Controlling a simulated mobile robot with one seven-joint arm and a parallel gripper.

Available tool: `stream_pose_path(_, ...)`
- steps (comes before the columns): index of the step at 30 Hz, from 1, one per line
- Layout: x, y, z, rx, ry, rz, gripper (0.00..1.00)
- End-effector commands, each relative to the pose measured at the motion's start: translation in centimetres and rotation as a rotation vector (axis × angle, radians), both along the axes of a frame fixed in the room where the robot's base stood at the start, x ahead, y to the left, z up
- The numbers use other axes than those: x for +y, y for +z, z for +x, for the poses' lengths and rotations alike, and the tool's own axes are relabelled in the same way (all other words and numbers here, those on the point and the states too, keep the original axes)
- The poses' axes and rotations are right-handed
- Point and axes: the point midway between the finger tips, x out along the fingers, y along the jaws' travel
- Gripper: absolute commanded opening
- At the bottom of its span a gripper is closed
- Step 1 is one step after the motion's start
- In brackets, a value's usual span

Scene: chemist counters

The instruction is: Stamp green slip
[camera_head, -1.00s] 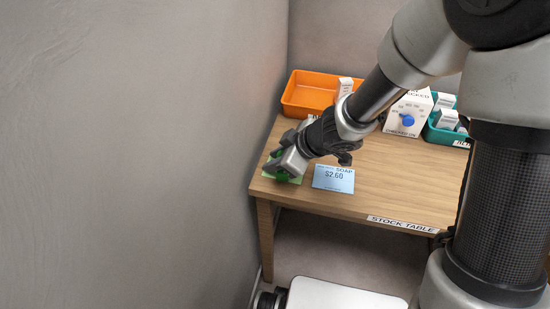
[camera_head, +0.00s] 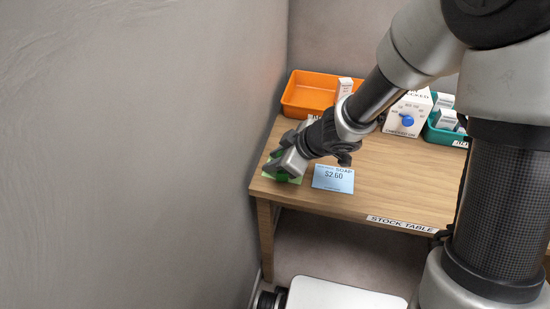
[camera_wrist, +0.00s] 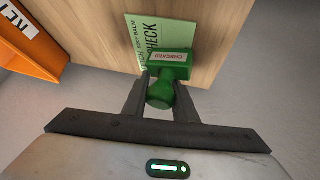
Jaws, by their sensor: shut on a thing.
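The green slip (camera_head: 295,178) lies on the wooden table near its left front corner. It also shows in the wrist view (camera_wrist: 147,30), with print reading "CHECK" and "BODY BALM". My gripper (camera_head: 284,168) is over the slip and shut on a green stamp (camera_wrist: 168,67) by its handle. The stamp's block carries a label reading "CHECKED" and covers part of the slip. I cannot tell whether the stamp touches the slip or is just above it. Any mark under the stamp is hidden.
A blue price card (camera_head: 333,178) lies right of the slip. An orange tray (camera_head: 310,92) stands at the back left, a white box with a blue dial (camera_head: 405,118) and a teal tray (camera_head: 445,137) at the back right. A wall is close on the left.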

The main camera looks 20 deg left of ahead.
Motion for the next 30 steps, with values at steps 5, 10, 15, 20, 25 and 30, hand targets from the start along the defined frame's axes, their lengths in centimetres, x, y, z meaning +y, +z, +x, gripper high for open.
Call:
stream_pose_path(5, -0.1, -0.2, -0.1, 0.004, -0.001, -0.003, 0.11)
stream_pose_path(10, -0.1, -0.3, -0.1, 0.004, -0.001, -0.003, 0.11)
stream_pose_path(15, -0.1, 0.0, -0.1, 0.005, -0.001, -0.004, 0.11)
stream_pose_path(20, -0.1, 1.0, -0.1, 0.004, -0.001, -0.003, 0.11)
stream_pose_path(25, -0.1, 2.3, -0.1, 0.004, -0.002, -0.002, 0.11)
stream_pose_path(30, -0.1, 3.6, -0.1, 0.002, -0.001, -0.002, 0.11)
